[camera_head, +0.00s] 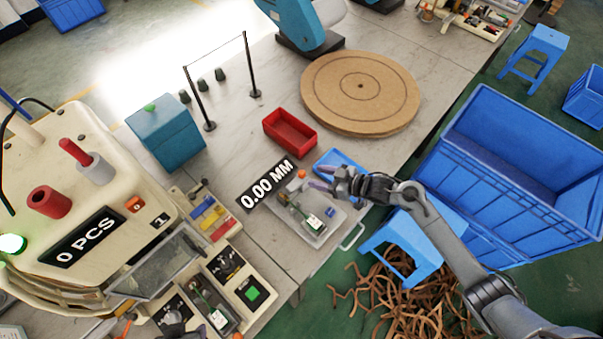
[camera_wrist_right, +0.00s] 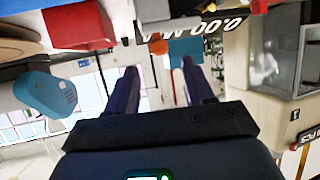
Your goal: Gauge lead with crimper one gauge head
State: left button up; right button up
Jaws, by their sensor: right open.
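The black 0.00 MM display (camera_head: 267,186) stands beside a clear tray (camera_head: 318,238) holding a green-and-white device (camera_head: 309,218). A small orange piece (camera_head: 302,174) sits by the display; in the wrist view an orange piece (camera_wrist_right: 177,49) shows beyond the fingers. My right gripper (camera_head: 316,178) is open and empty above the tray's back edge, near the orange piece. Its two spread fingers (camera_wrist_right: 160,90) show in the wrist view. The cream machine (camera_head: 110,170) with the 0 PCS display (camera_head: 82,241) stands at left. I cannot identify the lead.
A red bin (camera_head: 290,133) and blue tray (camera_head: 340,160) lie behind my right gripper. A round brown board (camera_head: 360,90) lies farther back. A teal box (camera_head: 166,133) and posts with a bar stand behind. Blue crates (camera_head: 520,165) and a stool (camera_head: 415,250) are at right.

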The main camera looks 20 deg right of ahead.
aim_at(303, 174)
jog(key=b+x, duration=0.1)
jog(key=x, duration=0.6)
jog(key=shift+w+a+f, duration=0.1)
jog(key=shift+w+f, duration=0.05)
jog(key=shift+w, duration=0.05)
grip_shut()
jog(key=shift+a, duration=0.1)
